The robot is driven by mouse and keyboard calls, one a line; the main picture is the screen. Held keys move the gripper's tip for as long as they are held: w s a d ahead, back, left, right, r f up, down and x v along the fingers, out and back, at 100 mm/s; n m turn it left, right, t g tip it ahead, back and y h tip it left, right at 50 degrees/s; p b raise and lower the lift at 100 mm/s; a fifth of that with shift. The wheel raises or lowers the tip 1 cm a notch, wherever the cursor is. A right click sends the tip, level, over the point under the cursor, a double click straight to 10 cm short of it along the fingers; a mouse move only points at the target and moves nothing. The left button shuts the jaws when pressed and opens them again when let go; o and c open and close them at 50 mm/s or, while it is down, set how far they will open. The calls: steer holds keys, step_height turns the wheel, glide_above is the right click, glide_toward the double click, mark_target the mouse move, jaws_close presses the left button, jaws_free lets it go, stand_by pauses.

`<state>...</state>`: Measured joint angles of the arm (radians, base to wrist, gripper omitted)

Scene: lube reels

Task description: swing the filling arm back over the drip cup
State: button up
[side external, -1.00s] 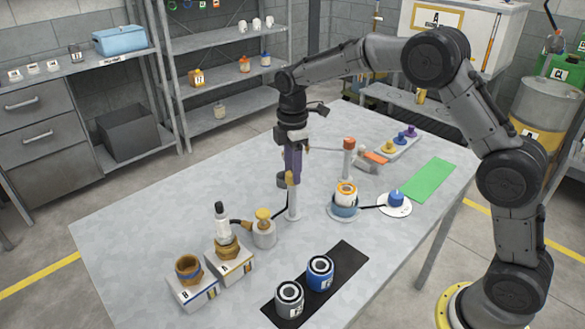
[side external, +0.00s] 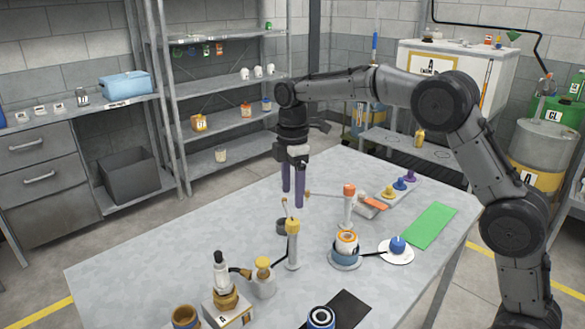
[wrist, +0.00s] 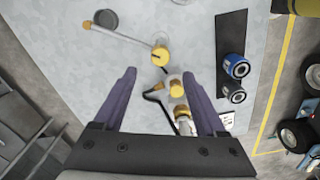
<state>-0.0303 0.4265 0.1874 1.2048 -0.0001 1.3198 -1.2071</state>
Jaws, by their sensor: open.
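In the wrist view the post stands beyond the fingertips, touching neither.
An orange-topped post (side external: 348,208) with a thin rod stands right of my gripper. Blue and grey cans (wrist: 235,67) sit on a dark mat (wrist: 231,35). The table's left back is clear.

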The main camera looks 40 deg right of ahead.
step_height(320, 180, up, 6)
steer(key=shift+r, duration=0.15)
stand_by(0.3)
